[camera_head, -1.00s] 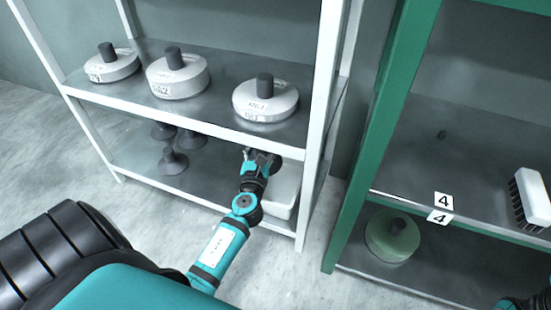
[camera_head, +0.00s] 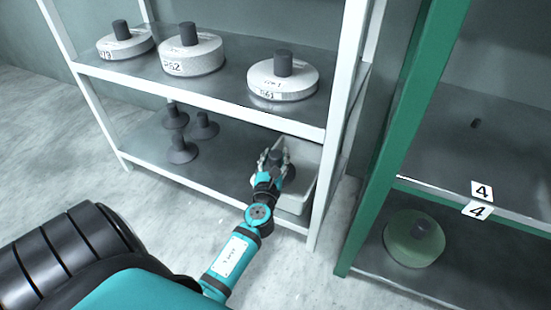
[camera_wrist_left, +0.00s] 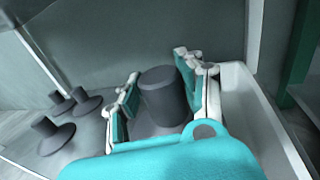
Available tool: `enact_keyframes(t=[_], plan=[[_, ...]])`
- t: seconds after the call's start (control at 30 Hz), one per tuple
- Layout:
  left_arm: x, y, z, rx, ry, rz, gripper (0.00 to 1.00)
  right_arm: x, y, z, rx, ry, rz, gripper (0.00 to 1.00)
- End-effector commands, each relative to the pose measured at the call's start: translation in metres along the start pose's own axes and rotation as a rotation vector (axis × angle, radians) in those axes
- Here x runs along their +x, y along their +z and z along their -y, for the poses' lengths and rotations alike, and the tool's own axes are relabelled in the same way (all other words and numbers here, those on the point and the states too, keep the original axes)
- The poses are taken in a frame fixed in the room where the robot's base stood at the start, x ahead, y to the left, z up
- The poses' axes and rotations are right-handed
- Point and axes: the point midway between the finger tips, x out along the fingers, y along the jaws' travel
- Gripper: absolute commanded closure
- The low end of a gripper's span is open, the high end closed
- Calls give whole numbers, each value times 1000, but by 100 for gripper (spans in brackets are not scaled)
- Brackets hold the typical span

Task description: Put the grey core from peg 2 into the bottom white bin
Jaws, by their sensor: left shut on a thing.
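My left gripper (camera_head: 273,157) is shut on a dark grey core, a short cylinder with a wide round foot. The core (camera_wrist_left: 166,92) stands out between the fingers in the left wrist view, its foot partly hidden by the gripper. The white bin (camera_head: 309,188) sits at the right end of the lower shelf, and its right wall (camera_wrist_left: 268,125) shows in the left wrist view. The core is at the bin's left part in the head view. I cannot tell whether it touches the bin's floor. My right gripper is out of view.
Three grey cores stand on the lower shelf's left, one of them in front (camera_head: 181,152). Several white rolls, such as the middle one (camera_head: 192,54), rest on the upper shelf above my arm. A white post (camera_head: 341,130) and a green rack (camera_head: 392,140) stand to the right.

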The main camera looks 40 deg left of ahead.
Motion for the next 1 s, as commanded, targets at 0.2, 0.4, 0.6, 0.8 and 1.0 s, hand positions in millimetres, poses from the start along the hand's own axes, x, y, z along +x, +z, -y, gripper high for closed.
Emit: enact_keyframes(t=[0.2, 0.4, 0.6, 0.8, 1.0], plan=[[0, -2, 0, 0, 0, 1, 95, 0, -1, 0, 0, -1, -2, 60], [0, -5, 0, 0, -1, 0, 55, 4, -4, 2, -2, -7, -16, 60], [0, -5, 0, 0, -1, 0, 39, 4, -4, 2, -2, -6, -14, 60], [0, -4, 0, 0, 0, 0, 39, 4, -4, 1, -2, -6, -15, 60], [-13, 0, 0, 0, -1, -4, 39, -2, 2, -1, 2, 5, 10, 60]])
